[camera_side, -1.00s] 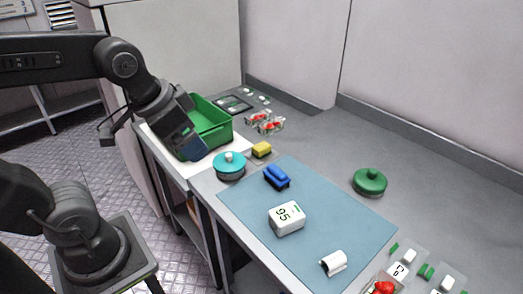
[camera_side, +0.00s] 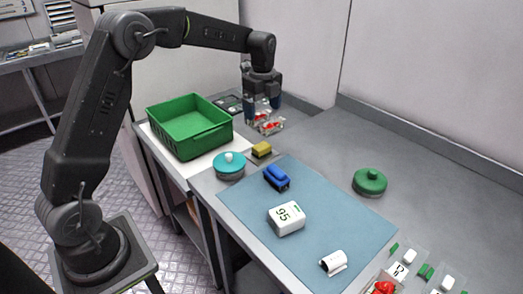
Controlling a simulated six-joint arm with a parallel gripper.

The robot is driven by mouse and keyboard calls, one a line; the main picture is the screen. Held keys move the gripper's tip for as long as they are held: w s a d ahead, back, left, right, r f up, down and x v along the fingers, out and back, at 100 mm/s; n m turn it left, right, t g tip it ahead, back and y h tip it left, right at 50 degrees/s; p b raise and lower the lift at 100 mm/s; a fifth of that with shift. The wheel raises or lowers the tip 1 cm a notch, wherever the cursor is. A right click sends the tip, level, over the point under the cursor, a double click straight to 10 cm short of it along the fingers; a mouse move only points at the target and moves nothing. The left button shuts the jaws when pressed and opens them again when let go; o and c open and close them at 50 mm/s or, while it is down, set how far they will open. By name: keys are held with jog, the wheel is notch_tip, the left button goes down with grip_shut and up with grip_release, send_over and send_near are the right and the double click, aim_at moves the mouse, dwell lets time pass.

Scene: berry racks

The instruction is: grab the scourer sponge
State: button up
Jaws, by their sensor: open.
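The scourer sponge looks to be the small yellow block (camera_side: 262,149) on the counter, between the teal-lidded pot and the berry punnets. It lies flat, uncovered. My gripper (camera_side: 262,108) points down, open, at the berry punnets (camera_side: 268,124) behind the sponge in the picture. It is apart from the sponge. Whether its fingers touch a punnet I cannot tell.
A green crate (camera_side: 160,128) stands left on a white sheet. A teal-lidded pot (camera_side: 229,167) is close to the sponge. A blue brush-like block (camera_side: 277,178), a white block marked 95 (camera_side: 287,219) and a white roll (camera_side: 333,263) lie on the blue mat (camera_side: 245,205). A green-lidded pot (camera_side: 369,182) stands right.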

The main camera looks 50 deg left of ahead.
send_over(262, 146)
notch_tip(262, 146, down, 8)
jog(key=shift+f, duration=0.25)
jog(key=shift+s+a+f, duration=0.1)
jog(key=shift+f, duration=2.65)
jog(key=c, duration=1)
jog(key=shift+r, duration=0.15)
